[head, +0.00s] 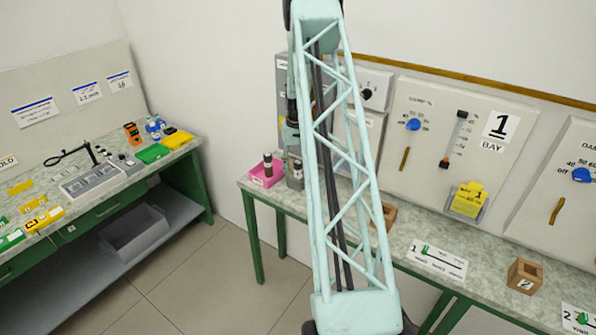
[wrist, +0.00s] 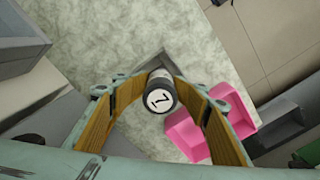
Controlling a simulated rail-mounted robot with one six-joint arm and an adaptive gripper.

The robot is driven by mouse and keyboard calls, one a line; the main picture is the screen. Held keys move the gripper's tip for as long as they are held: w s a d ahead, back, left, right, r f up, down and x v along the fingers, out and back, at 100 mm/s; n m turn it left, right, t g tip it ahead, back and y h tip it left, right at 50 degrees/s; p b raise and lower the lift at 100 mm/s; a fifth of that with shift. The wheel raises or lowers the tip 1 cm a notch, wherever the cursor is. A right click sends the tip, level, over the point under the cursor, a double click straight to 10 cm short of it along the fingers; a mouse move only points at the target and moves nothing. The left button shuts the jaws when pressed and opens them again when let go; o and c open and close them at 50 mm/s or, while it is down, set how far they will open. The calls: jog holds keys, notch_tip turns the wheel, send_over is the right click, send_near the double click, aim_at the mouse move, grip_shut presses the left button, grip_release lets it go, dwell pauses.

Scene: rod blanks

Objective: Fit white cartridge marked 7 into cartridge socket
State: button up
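The cartridge marked 7 (wrist: 160,97) shows end-on in the wrist view, with a white numbered face, a dark rim and a paler body behind it. My gripper (wrist: 161,84) has its wood-coloured finger pads on both sides of the cartridge and looks shut on it. A grey angular piece (wrist: 152,63) shows just beyond the cartridge; I cannot tell whether it is the socket or whether they touch. In the head view my arm largely hides the gripper. A grey block (head: 295,181) stands on the counter there, partly covered.
A pink tray (wrist: 182,138) lies right of the cartridge; in the head view the pink tray (head: 263,182) has dark cylindrical items standing at it. Wall panels rise behind the counter (head: 395,232). A small wooden box (head: 525,276) stands farther right. A green-framed bench (head: 190,165) is left.

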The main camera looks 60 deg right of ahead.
jog(key=shift+s+a, duration=0.1)
dwell(0.5)
jog(key=shift+r+p, duration=0.5)
jog(key=shift+r, duration=0.5)
notch_tip(320, 180, up, 11)
jog(key=shift+r+b, duration=0.15)
jog(key=shift+b, duration=0.3)
jog(key=shift+r, duration=0.1)
